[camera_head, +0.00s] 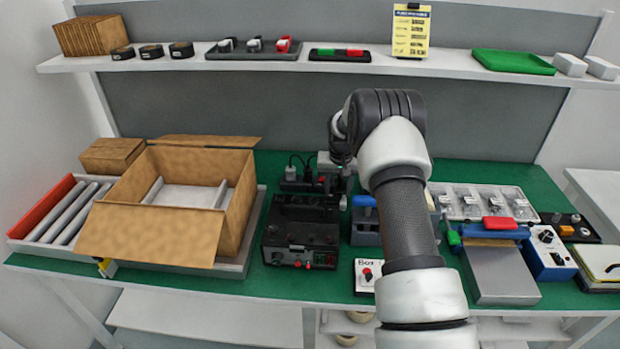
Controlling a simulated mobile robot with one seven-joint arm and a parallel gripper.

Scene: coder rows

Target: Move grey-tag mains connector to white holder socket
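A black socket strip (300,184) lies at the back middle of the green bench, behind a black box with knobs. A pale plug-like connector (291,172) with a dark cable stands at its left end. A small red part and dark shapes show at its right end. A whitish block (327,160) shows just behind, partly covered by my arm; I cannot tell if it is the white holder. No grey tag can be made out. My arm bends over the bench, and its dark far end (341,152) hangs by the strip's right end. My fingers cannot be made out.
An open cardboard box (230,215) stands on the left. The black box (300,232) stands in front of the strip. A blue-handled device (364,226) is partly behind my arm. A clear-lidded tray (482,202) and a grey press (500,273) crowd the right. A shelf (150,62) runs above.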

